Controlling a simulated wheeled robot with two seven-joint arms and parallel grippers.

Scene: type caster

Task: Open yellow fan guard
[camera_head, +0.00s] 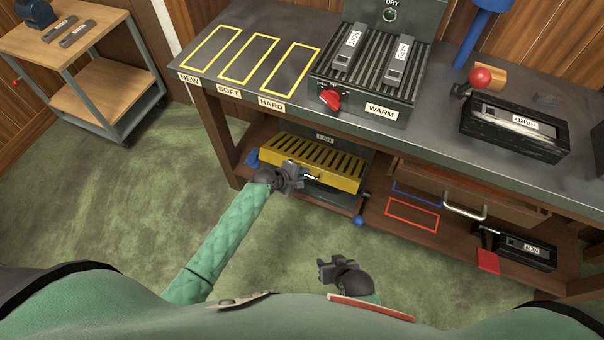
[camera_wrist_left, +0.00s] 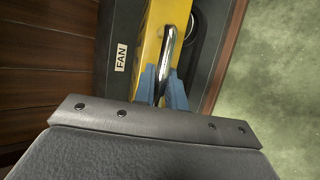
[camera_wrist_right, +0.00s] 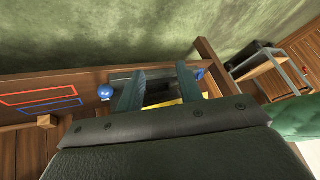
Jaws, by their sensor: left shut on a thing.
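The yellow fan guard (camera_head: 341,163) sits on the front of the dark fan unit labelled FAN (camera_head: 325,138), on the workbench's lower shelf. Dark slots run across it. It also shows in the left wrist view (camera_wrist_left: 153,33). My left gripper (camera_head: 296,177) is at the guard's front, with its fingers (camera_wrist_left: 164,88) shut on the metal handle (camera_wrist_left: 168,45). The fingers hide part of the handle. I cannot tell how far the guard stands from the unit. My right gripper (camera_head: 330,270) is low and in front of the bench, open and empty; its fingers (camera_wrist_right: 159,85) are apart.
A blue ball knob (camera_head: 358,221) is right of the fan. A drawer (camera_head: 464,197) with a metal handle hangs under the benchtop. Red and blue outlines (camera_head: 412,213) mark the shelf. A cart (camera_head: 92,70) stands at the left. The green floor (camera_head: 130,190) between is clear.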

